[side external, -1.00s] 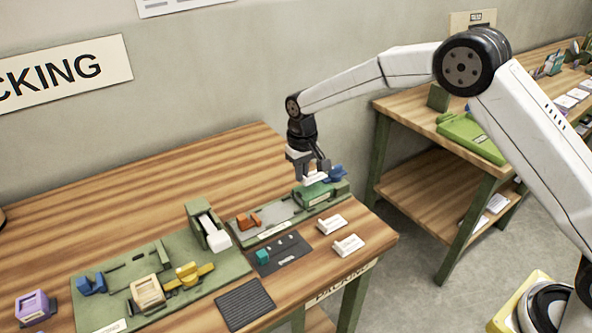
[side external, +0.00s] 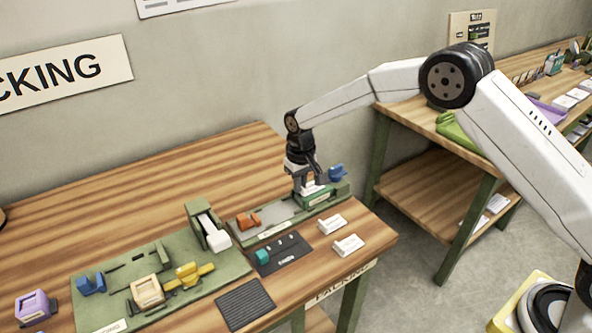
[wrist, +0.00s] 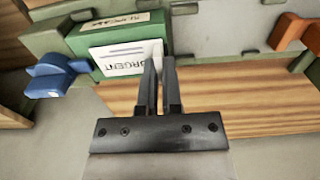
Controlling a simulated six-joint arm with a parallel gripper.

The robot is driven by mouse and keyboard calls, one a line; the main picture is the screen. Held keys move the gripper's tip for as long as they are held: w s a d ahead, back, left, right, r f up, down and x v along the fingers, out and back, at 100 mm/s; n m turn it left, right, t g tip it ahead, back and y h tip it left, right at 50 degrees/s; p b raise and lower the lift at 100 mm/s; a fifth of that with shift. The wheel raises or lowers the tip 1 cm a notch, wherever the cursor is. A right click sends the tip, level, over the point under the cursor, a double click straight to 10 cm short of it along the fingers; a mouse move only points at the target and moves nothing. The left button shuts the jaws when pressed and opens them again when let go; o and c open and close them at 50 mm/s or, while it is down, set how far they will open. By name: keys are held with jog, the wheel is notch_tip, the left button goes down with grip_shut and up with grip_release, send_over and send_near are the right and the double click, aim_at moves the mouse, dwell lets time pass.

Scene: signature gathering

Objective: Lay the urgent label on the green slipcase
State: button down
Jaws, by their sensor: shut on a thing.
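The urgent label (wrist: 118,60) is a white card with a raised tab, and my gripper (wrist: 161,75) is shut on that tab. In the wrist view the label lies over the face of the green slipcase (wrist: 108,35), covering part of it; whether it touches is hard to tell. In the side view my gripper (side external: 306,185) is low over the slipcase (side external: 318,200), with the white label (side external: 311,190) between them. The slipcase sits in a green fixture (side external: 283,221) at the bench's right end.
A blue clamp (wrist: 50,75) stands beside the slipcase, and an orange clamp (wrist: 288,32) sits farther along the fixture. Two white labels (side external: 332,223) (side external: 348,244) lie on the bench near its edge. A dark mat (side external: 283,250) with a teal piece is in front.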

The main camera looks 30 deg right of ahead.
aim_at(305, 192)
jog(key=c, duration=0.8)
grip_release()
notch_tip(305, 192, up, 12)
jog(key=shift+r, duration=0.1)
dwell(0.5)
jog(key=s+d+f+t, duration=0.1)
jog(key=s+d, duration=0.2)
jog(key=s, duration=0.6)
jog(key=s+d+f, duration=0.2)
jog(key=s+d, duration=0.1)
jog(key=s, duration=0.6)
jog(key=s+d+f+t, duration=0.1)
jog(key=s+d, duration=0.2)
jog(key=s, duration=0.6)
jog(key=shift+s+d+f+t, duration=0.1)
jog(key=shift+s+f+t, duration=0.15)
jog(key=shift+s+t, duration=0.1)
